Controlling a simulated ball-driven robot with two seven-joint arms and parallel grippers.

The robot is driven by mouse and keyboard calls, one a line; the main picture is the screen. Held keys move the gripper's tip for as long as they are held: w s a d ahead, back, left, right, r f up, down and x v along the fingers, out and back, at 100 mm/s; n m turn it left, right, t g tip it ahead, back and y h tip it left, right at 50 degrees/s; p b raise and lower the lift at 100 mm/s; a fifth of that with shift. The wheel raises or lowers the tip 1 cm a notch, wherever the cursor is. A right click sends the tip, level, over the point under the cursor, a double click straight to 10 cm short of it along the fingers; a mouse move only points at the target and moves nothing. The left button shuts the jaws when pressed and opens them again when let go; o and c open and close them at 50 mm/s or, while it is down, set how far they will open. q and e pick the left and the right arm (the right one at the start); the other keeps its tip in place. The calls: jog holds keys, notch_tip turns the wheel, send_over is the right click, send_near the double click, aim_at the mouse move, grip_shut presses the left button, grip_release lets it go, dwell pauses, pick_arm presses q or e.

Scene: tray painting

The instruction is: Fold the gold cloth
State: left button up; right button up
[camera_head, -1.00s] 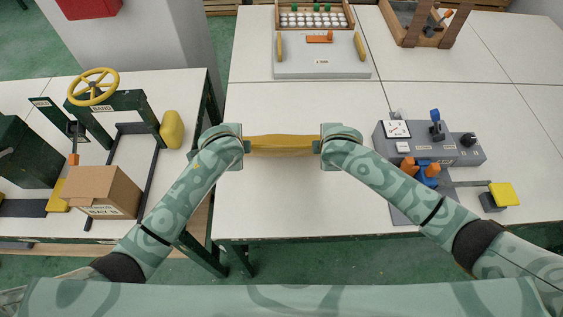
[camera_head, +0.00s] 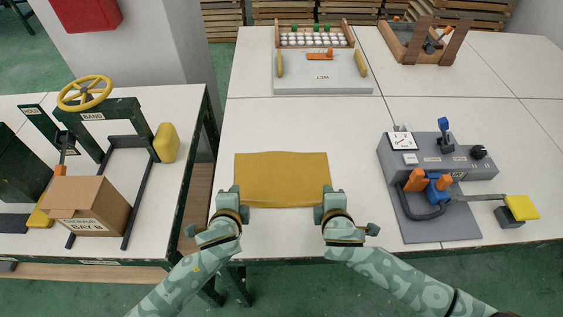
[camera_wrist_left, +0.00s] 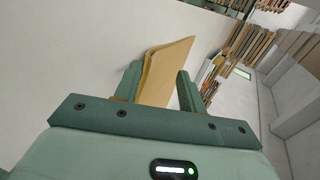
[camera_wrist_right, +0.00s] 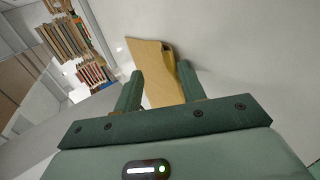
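The gold cloth (camera_head: 281,178) lies on the white table in front of me as a wide rectangle. At its near side two layers show, with a small gap between them, in the left wrist view (camera_wrist_left: 165,70) and the right wrist view (camera_wrist_right: 158,75). My left gripper (camera_head: 234,196) is at its near left corner and my right gripper (camera_head: 329,196) at its near right corner. Both grippers' fingers stand apart, with the cloth's end in view between or just beyond them. I cannot tell whether any finger touches the cloth.
A grey control box (camera_head: 440,157) with levers stands to the right, beside a yellow-ended pedal (camera_head: 521,207). A grey board (camera_head: 322,80) lies beyond the cloth, with a wooden box (camera_head: 418,48) at back right. A cardboard box (camera_head: 92,207) is on the left table. Table around the cloth is clear.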

dwell(0.3)
pick_arm(q)
jog(key=r, duration=0.1)
jog(key=s+r, duration=0.1)
jog(key=r, duration=0.1)
jog(key=shift+s+r, duration=0.15)
pick_arm(e)
jog(key=r, duration=0.1)
jog(key=s+r, duration=0.1)
jog(key=r, duration=0.1)
jog(key=shift+s+r, duration=0.15)
jog(key=shift+s, duration=0.05)
pick_arm(q)
jog(key=s+r, duration=0.4)
jog(key=r, duration=0.1)
jog(key=shift+s+r, duration=0.35)
pick_arm(e)
jog(key=s+r, duration=0.4)
jog(key=r, duration=0.1)
jog(key=shift+s+r, duration=0.3)
jog(key=shift+r, duration=0.05)
